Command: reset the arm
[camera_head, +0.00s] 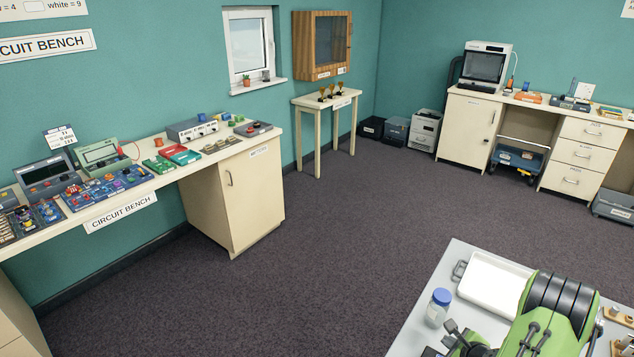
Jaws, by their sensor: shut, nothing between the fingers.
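My green and black arm (552,318) is folded low at the bottom right of the head view, over a light grey surface. Its lower parts run out of the bottom edge of the picture. I cannot make out the gripper's fingertips in this view. No held object shows.
On the grey surface (418,322) beside my arm are a white tray (492,283) and a blue-capped jar (438,306). The circuit bench (205,172) runs along the left wall. A small table (327,103) and a desk (465,128) stand at the back. The carpet between is clear.

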